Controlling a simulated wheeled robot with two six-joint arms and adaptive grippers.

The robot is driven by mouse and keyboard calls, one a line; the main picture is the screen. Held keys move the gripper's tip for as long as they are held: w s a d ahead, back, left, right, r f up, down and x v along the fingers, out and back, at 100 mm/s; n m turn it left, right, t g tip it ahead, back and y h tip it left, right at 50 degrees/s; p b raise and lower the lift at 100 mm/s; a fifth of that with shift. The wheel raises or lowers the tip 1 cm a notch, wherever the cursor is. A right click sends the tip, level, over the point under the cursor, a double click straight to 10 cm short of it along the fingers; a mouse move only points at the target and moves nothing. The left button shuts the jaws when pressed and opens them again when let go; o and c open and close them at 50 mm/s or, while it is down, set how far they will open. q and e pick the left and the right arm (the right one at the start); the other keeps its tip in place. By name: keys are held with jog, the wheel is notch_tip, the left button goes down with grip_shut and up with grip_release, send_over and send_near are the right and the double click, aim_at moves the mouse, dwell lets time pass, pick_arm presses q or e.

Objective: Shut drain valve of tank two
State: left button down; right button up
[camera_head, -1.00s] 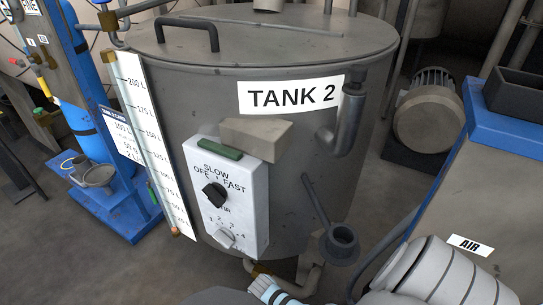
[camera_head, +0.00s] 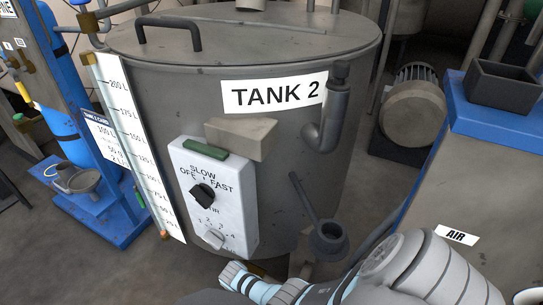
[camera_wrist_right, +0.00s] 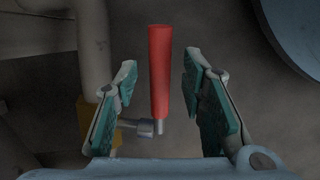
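Tank 2 (camera_head: 290,165) is a large grey lidded cylinder with a "TANK 2" label. In the right wrist view a red valve handle (camera_wrist_right: 160,72) lies between the fingers of my right gripper (camera_wrist_right: 160,88). The gripper is open, with a gap on both sides of the handle. The handle joins a small metal stem (camera_wrist_right: 140,127) near a brass fitting (camera_wrist_right: 102,122) on a grey pipe (camera_wrist_right: 92,50). In the head view my right arm comes in from the lower right and its wrist is below the tank front. The handle is hidden there. My left gripper is not visible.
A white control box (camera_head: 213,197) with knobs sticks out from the tank front. A dark ladle-like cup (camera_head: 328,240) hangs to its right. A blue-topped cabinet (camera_head: 495,120) labelled AIR stands at right. A blue stand (camera_head: 115,215) is at left.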

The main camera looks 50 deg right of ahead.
jog(key=shift+s+f, duration=0.2)
jog(key=f+t, duration=0.1)
jog(key=s+f+t+y, duration=0.1)
jog(key=shift+d+t, duration=0.15)
jog(key=shift+t, duration=0.15)
notch_tip(320, 180, up, 16)
jog(key=a+p, duration=0.3)
jog(key=p, duration=1.4)
jog(key=s+d+r+m+p, duration=0.1)
jog(key=s+r+p, duration=0.2)
jog(key=s+p, duration=0.4)
jog(key=s+d+r+m+y+p, duration=0.1)
jog(key=s+p, duration=0.6)
jog(key=s, duration=1)
notch_tip(320, 180, up, 2)
jog(key=shift+m+t, duration=0.3)
jog(key=shift+m, duration=0.2)
